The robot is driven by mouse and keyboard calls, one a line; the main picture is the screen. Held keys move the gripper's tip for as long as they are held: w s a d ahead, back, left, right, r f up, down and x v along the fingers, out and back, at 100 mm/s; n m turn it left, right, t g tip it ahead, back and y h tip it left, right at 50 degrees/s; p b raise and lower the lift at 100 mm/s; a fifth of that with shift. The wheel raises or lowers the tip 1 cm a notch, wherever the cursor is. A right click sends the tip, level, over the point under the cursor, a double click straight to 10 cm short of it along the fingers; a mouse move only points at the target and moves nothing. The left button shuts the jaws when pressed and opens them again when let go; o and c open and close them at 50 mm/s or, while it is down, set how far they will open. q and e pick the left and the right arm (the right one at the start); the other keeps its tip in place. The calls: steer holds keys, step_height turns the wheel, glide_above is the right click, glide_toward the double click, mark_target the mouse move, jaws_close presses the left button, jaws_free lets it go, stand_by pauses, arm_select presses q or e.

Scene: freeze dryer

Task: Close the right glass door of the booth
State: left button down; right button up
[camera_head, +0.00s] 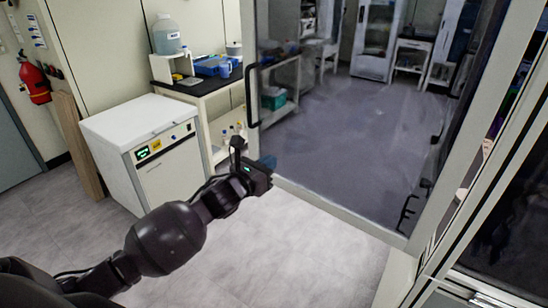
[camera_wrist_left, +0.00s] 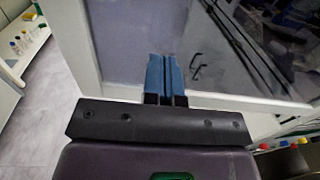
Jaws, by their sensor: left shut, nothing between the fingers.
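The right glass door (camera_head: 335,214) is a large tinted pane in a pale metal frame, standing open across the head view. A dark bar handle (camera_head: 252,98) is on its left upright. My left gripper (camera_head: 267,162) is shut and empty, at the door's lower left corner. In the left wrist view, its blue fingers (camera_wrist_left: 166,78) are together in front of the pane and lower frame rail (camera_wrist_left: 240,102). I cannot tell if they touch it. My right gripper is out of view.
A white cabinet (camera_head: 165,175) with a small green display stands to the left. A shelved bench (camera_head: 205,90) with bottles and blue trays is behind it. A red extinguisher (camera_head: 35,82) hangs on the far-left wall. Grey floor (camera_head: 290,245) is clear in front of the door.

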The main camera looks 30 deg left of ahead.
arm_select(q)
steer(key=shift+w+d, duration=0.2)
steer(key=shift+w, duration=0.9)
steer(key=shift+w, duration=0.1)
